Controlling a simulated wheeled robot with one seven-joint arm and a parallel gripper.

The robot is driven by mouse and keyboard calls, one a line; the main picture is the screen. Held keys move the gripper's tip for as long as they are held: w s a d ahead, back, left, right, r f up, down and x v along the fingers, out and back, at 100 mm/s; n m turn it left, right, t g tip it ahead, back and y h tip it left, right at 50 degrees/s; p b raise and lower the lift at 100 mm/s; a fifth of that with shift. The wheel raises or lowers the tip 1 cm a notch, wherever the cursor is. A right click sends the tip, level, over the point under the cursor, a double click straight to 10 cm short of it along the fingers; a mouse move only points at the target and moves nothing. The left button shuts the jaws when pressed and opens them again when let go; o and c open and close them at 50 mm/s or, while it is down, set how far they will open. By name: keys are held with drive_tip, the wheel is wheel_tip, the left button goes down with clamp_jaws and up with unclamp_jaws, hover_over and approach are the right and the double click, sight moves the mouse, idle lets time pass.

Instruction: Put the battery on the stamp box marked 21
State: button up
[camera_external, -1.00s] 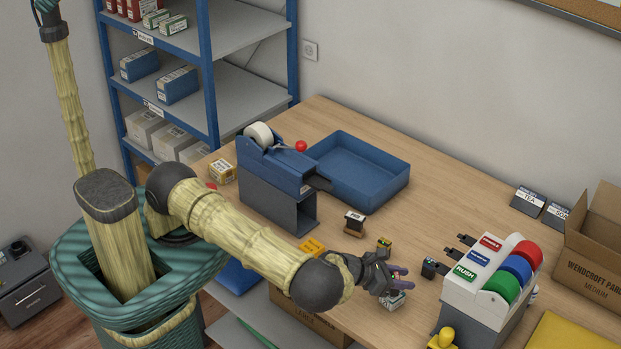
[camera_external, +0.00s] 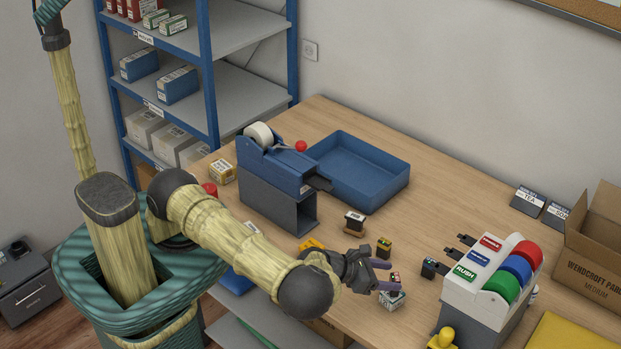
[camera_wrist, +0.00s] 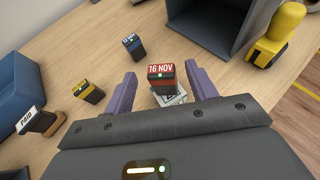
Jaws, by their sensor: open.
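A dark block with a red top reading "16 NOV" and a green dot (camera_wrist: 162,78) stands on a small white box (camera_wrist: 168,99); the box's number is not readable. In the external view the block (camera_external: 395,277) sits on the white box (camera_external: 391,300). My gripper (camera_wrist: 162,92) is open, its purple fingers on either side of the block and apart from it. It also shows in the external view (camera_external: 385,276). Similar dark blocks stand apart: one yellow-topped (camera_wrist: 88,92), one blue-topped (camera_wrist: 133,45). Which block is called the battery, I cannot tell for sure.
A PAID stamp (camera_wrist: 38,120) stands nearby. The grey-white unit with coloured rolls and the RUSH label (camera_external: 488,285) is to the right, a yellow-handled stamp (camera_external: 441,339) before it. A blue tray (camera_external: 358,190) and tape dispenser (camera_external: 280,175) stand behind.

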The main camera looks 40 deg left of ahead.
drive_tip(key=v, duration=0.7)
drive_tip(key=shift+s+a, duration=0.1)
drive_tip(key=shift+s+r, duration=0.1)
drive_tip(key=shift+s, duration=0.05)
drive_tip(key=shift+w, duration=0.2)
